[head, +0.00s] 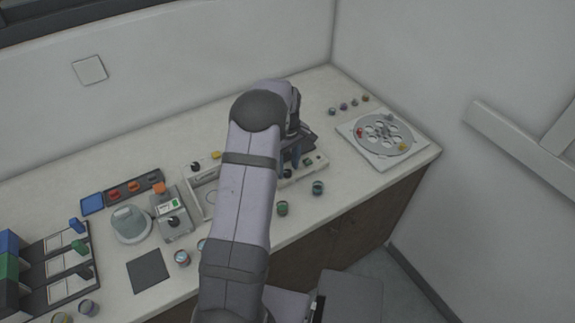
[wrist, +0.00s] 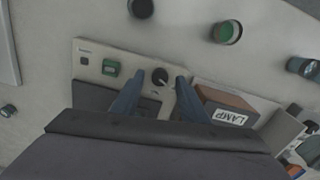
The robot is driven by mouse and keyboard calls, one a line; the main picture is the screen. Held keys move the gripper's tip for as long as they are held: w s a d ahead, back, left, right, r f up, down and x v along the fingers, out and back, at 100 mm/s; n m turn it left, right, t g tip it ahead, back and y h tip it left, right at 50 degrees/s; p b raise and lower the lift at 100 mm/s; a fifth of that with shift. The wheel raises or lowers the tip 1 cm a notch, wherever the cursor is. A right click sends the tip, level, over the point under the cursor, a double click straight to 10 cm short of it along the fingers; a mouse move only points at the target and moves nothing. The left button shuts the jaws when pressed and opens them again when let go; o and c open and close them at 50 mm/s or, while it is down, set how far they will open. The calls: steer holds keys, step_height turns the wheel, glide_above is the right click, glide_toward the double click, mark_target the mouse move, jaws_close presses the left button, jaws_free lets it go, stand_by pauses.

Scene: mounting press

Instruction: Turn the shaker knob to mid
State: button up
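A black round knob (wrist: 160,76) sits on a pale panel with a green button (wrist: 111,68) in the wrist view. The panel's small label is too small to read, so I cannot tell for sure that this is the shaker knob. My gripper (wrist: 158,78) is open, with its two blue fingers pointing toward the panel, one on each side of the knob. Gaps show between fingers and knob. In the head view this knob (head: 287,173) shows beside my arm, which hides part of the device. The pointer's setting is not clear.
A box labelled LAMP (wrist: 227,107) is close to the right finger in the wrist view. Cups (head: 282,208) stand in front of the panel. A grey device (head: 172,226) with another black knob stands at left; a white turntable base (head: 405,158) is at right.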

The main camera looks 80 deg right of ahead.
steer(key=shift+f, duration=0.45)
jaws_close()
steer(key=shift+m, duration=0.3)
steer(key=m+b, duration=0.1)
steer(key=m, duration=1)
steer(key=shift+r+b, duration=0.1)
steer(key=shift+b, duration=0.3)
